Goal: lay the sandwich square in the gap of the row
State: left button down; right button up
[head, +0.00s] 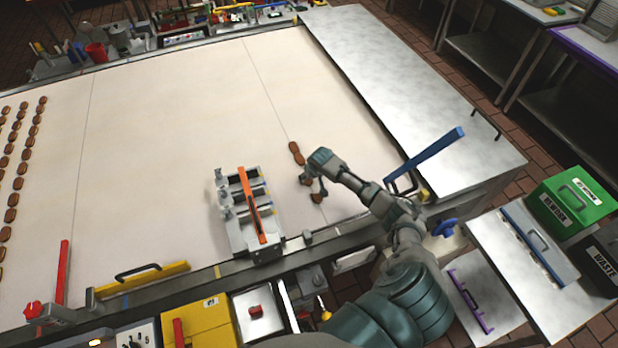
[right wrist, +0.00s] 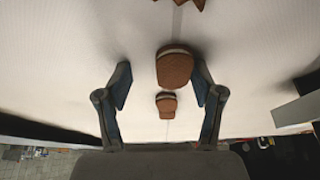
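A short row of brown cream sandwiches lies along a thin line on the pale belt. In the head view a pair (head: 297,153) lies just beyond my right gripper (head: 313,186), and another sandwich (head: 316,197) shows beside its fingers. My right gripper is over the row with its fingers spread. In the right wrist view, a sandwich with a pale cream layer (right wrist: 175,70) shows between the open fingers (right wrist: 163,88), closer to the right one; contact cannot be told. A smaller-looking sandwich (right wrist: 166,104) lies below it in the picture. My left gripper is not seen.
A grey fixture with an orange bar (head: 251,205) stands on the belt left of my right gripper. Several sandwiches line the belt's far left. A steel table (head: 420,100) with a blue lever (head: 438,148) borders the right. The belt's middle is clear.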

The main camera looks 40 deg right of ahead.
jog(key=shift+s+d+f, duration=0.1)
jog(key=shift+s+f, duration=0.05)
jog(key=shift+f, duration=0.05)
jog(key=shift+a, duration=0.2)
jog(key=shift+a+r, duration=0.2)
jog(key=shift+a, duration=0.45)
jog(key=shift+d, duration=0.4)
jog(key=r, duration=0.2)
jog(key=shift+s+d+r, duration=0.1)
jog(key=shift+s+r, duration=0.1)
jog(key=shift+r, duration=0.15)
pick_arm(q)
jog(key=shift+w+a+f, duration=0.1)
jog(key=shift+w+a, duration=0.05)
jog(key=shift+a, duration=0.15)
pick_arm(e)
jog(key=v, duration=1)
jog(key=shift+a, duration=0.25)
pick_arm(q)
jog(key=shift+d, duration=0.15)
pick_arm(e)
jog(key=shift+w+f, duration=0.1)
jog(key=shift+a, duration=0.1)
